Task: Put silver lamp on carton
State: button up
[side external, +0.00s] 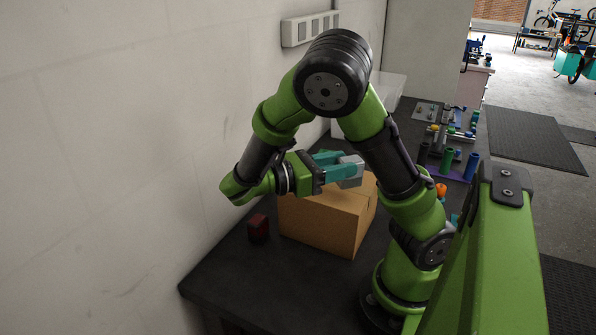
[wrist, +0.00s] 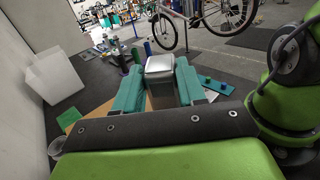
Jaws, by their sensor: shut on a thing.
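The silver lamp (side external: 350,172) is a small grey boxy piece with rounded edges. My gripper (side external: 335,166) has teal fingers shut on it, pointing right, level with the top of the brown carton (side external: 318,225). The carton stands closed on the dark bench below the gripper. In the wrist view the lamp (wrist: 160,68) sits between the two teal fingers (wrist: 160,82), and a brown strip of carton (wrist: 97,114) shows at the left. I cannot tell whether the lamp touches the carton; its underside is hidden.
A dark red block (side external: 258,228) stands left of the carton. Colored cylinders and parts (side external: 450,150) crowd the bench beyond my arm. A white box (wrist: 55,76) stands by the wall, with a green card (wrist: 68,119) nearer. The front left of the bench (side external: 235,270) is clear.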

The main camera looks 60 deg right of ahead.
jog(key=w+d+r+n+t+h, duration=0.1)
jog(key=t, duration=0.1)
jog(key=w+d+r+n+t+h, duration=0.1)
jog(key=d+n+t, duration=0.1)
jog(key=w+d+r+n+t+h, duration=0.1)
jog(key=w, duration=0.1)
jog(key=shift+w+d+r+t+h, duration=0.1)
jog(key=shift+d+r+t+h, duration=0.2)
jog(key=shift+d+r+t, duration=0.1)
grip_shut()
jog(key=shift+g, duration=0.4)
jog(key=shift+w+a+f, duration=0.1)
jog(key=shift+w+f, duration=0.05)
jog(key=shift+f, duration=1.8)
jog(key=shift+w+f, duration=0.15)
jog(key=shift+f, duration=1.8)
jog(key=shift+f, duration=0.1)
jog(key=o, duration=1.1)
grip_release()
